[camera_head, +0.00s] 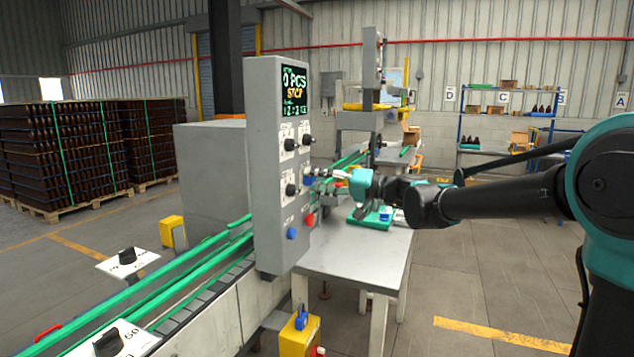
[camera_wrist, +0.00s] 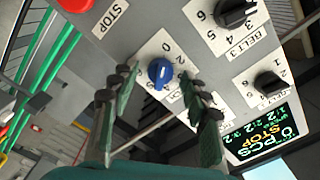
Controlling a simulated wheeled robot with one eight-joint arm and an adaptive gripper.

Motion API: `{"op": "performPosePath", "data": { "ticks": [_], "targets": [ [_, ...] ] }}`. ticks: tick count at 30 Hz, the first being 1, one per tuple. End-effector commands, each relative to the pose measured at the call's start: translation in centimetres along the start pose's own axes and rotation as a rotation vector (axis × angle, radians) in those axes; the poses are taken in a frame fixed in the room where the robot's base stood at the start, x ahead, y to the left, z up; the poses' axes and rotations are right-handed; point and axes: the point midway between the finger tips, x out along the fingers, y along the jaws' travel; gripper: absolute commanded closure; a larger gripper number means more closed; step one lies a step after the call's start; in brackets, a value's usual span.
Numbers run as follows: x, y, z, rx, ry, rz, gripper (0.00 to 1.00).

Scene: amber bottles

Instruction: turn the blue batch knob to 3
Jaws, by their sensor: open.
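The blue batch knob (camera_wrist: 160,73) sits on a white number plate on the grey control panel, upside down in the wrist view. A 0 shows just beside the knob on its plate, and a 2 lies farther off. The knob's exact setting is hard to read. In the head view the knob (camera_head: 309,181) is small, beside my gripper (camera_head: 322,176). In the wrist view my gripper (camera_wrist: 158,88) is open, with one finger on each side of the knob. I see gaps between the fingers and the knob; the depth is unclear.
The control panel (camera_head: 265,130) carries black knobs (camera_head: 290,145), a red button (camera_head: 309,220), a blue button (camera_head: 291,233) and a display reading STOP. A conveyor with green rails (camera_head: 200,262) runs below; a grey table (camera_head: 350,262) stands behind.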

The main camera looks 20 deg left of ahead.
Motion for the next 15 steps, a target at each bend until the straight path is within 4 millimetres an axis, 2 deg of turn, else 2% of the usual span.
{"op": "performPosePath", "data": {
  "ticks": [2, 12, 13, 15],
  "targets": [
    [-0.02, 0.01, -0.01, 0.0, 0.0, 0.0, 0.55],
    [-0.04, 0.01, -0.01, 0.0, 0.0, 0.0, 0.97],
    [-0.04, 0.02, -0.01, 0.0, 0.0, 0.0, 1.0],
    [-0.05, 0.02, -0.01, 0.0, 0.0, 0.0, 1.0]
  ]
}}
